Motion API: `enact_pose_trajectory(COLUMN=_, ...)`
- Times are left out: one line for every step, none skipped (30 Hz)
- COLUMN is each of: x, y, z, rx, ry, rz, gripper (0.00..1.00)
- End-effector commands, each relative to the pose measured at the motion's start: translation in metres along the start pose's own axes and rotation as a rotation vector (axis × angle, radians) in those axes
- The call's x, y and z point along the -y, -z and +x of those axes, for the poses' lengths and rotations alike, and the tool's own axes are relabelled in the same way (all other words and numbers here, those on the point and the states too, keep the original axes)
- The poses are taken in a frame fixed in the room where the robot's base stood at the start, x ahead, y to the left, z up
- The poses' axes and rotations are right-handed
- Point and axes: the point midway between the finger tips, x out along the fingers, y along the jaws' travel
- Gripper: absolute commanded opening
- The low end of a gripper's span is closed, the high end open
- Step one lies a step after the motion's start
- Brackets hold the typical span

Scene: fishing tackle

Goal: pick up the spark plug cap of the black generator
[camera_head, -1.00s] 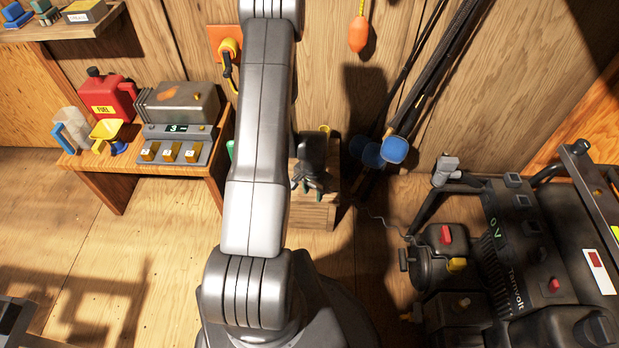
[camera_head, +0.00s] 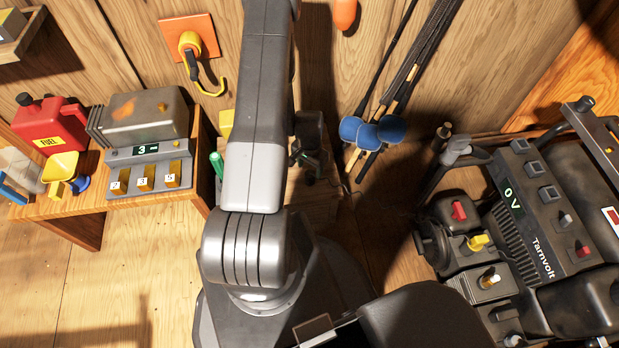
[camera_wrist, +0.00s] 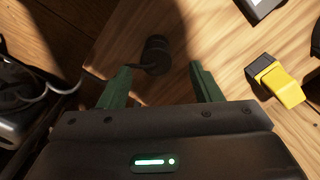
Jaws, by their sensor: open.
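The black generator (camera_head: 530,235) stands at the right in the head view, with a "0 V" display. In the wrist view a small black cylinder (camera_wrist: 155,55), which looks like the spark plug cap, lies on a wooden surface with a dark lead running left from it. My gripper (camera_wrist: 161,68) is open, its two green fingers on either side of and just short of the cap, with nothing between them. In the head view my gripper (camera_head: 304,160) is dark and partly hidden by my arm, over a small wooden stand; the cap cannot be made out there.
A yellow and black object (camera_wrist: 278,80) lies right of my gripper. Fishing rods (camera_head: 405,85) with blue ends lean on the wall behind. A wooden bench (camera_head: 75,222) at the left holds a red fuel can (camera_head: 48,125) and a grey metal box (camera_head: 145,112).

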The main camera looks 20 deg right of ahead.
Motion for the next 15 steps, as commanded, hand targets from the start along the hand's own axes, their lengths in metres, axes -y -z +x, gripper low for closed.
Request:
enact_pose_trajectory(x=0.000, y=0.000, z=0.003, rx=0.000, ry=0.000, rz=0.000, gripper=0.58)
enact_pose_trajectory(x=0.000, y=0.000, z=0.004, rx=0.000, ry=0.000, rz=0.000, gripper=0.58)
enact_pose_trajectory(x=0.000, y=0.000, z=0.006, rx=0.001, ry=0.000, rz=0.000, gripper=0.58)
enact_pose_trajectory(x=-0.001, y=-0.001, z=0.007, rx=0.001, ry=-0.001, rz=0.000, gripper=0.58)
enact_pose_trajectory(x=-0.001, y=-0.001, z=0.009, rx=0.001, ry=-0.001, rz=0.000, gripper=0.58)
enact_pose_trajectory(x=-0.001, y=-0.002, z=0.013, rx=0.002, ry=-0.001, rz=0.000, gripper=0.58)
enact_pose_trajectory(x=-0.002, y=-0.002, z=0.017, rx=0.002, ry=-0.001, rz=0.000, gripper=0.58)
enact_pose_trajectory(x=-0.002, y=-0.003, z=0.021, rx=0.001, ry=-0.001, rz=0.000, gripper=0.58)
enact_pose_trajectory(x=-0.003, y=-0.004, z=0.027, rx=0.002, ry=-0.001, rz=0.000, gripper=0.58)
enact_pose_trajectory(x=-0.004, y=-0.005, z=0.032, rx=0.002, ry=-0.002, rz=0.000, gripper=0.58)
enact_pose_trajectory(x=-0.005, y=-0.006, z=0.037, rx=0.003, ry=-0.002, rz=0.000, gripper=0.58)
enact_pose_trajectory(x=-0.005, y=-0.006, z=0.043, rx=0.002, ry=-0.001, rz=0.000, gripper=0.58)
enact_pose_trajectory(x=-0.005, y=-0.006, z=0.048, rx=0.001, ry=-0.001, rz=0.000, gripper=0.58)
enact_pose_trajectory(x=-0.005, y=-0.005, z=0.051, rx=0.001, ry=-0.001, rz=0.000, gripper=0.58)
enact_pose_trajectory(x=-0.005, y=-0.005, z=0.055, rx=0.000, ry=0.000, rz=0.000, gripper=0.58)
